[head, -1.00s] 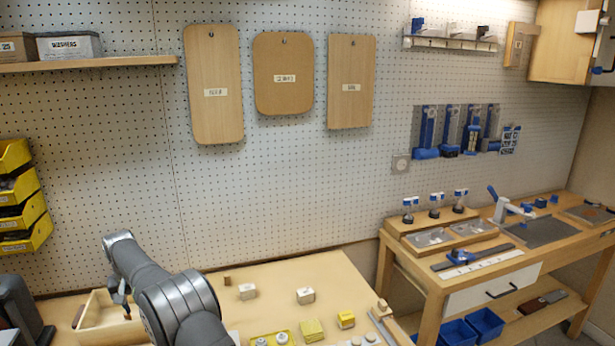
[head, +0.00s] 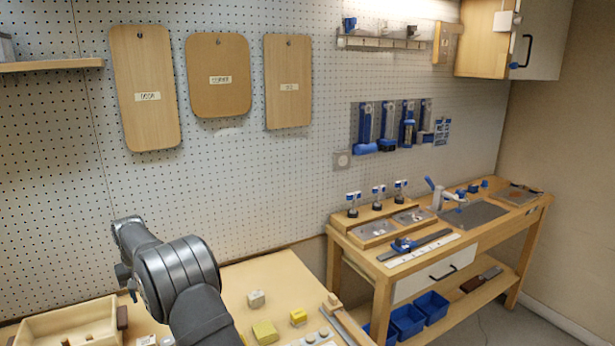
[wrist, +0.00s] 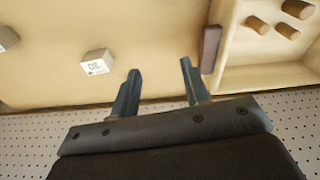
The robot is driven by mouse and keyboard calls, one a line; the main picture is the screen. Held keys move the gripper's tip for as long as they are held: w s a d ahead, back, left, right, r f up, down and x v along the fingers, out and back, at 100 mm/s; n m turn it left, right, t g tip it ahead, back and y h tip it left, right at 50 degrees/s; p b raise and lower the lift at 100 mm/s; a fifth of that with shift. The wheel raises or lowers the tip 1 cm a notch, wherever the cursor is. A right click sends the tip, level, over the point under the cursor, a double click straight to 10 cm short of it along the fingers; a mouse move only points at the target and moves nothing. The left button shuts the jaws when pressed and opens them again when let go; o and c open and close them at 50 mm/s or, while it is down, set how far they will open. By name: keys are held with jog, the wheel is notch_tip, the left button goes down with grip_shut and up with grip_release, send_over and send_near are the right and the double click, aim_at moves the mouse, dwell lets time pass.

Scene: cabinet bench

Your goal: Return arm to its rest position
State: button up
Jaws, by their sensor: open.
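My gripper (wrist: 160,68) is open in the wrist view. Its two dark fingers are apart, with only bare bench top between them. In the head view my arm reaches up from the bottom, and its wrist end hangs near the left part of the wooden bench (head: 270,282). The gripper is mostly hidden there behind my arm; one small fingertip shows. A small brown block (wrist: 210,48) sits right of the fingers in the wrist view, against the wall of a wooden tray (wrist: 228,40). A pale labelled block (wrist: 97,62) lies to their left.
The tray (head: 62,318) is left of my arm in the head view. Yellow blocks (head: 265,332) and a pale block (head: 256,299) stand to its right. A pegboard (head: 250,190) rises behind. A side table (head: 385,275) with fixtures and blue bins stands farther right.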

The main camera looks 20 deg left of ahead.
jog(key=shift+m, duration=0.9)
jog(key=w+d+f, duration=0.1)
jog(key=w+d, duration=0.5)
jog(key=d, duration=0.1)
jog(key=w+d, duration=0.7)
jog(key=d, duration=0.1)
jog(key=w+d+f, duration=0.1)
jog(key=w+d, duration=0.6)
jog(key=d, duration=0.1)
jog(key=shift+f, duration=0.35)
jog(key=shift+a+f, duration=0.45)
jog(key=shift+a, duration=0.4)
dwell(2.2)
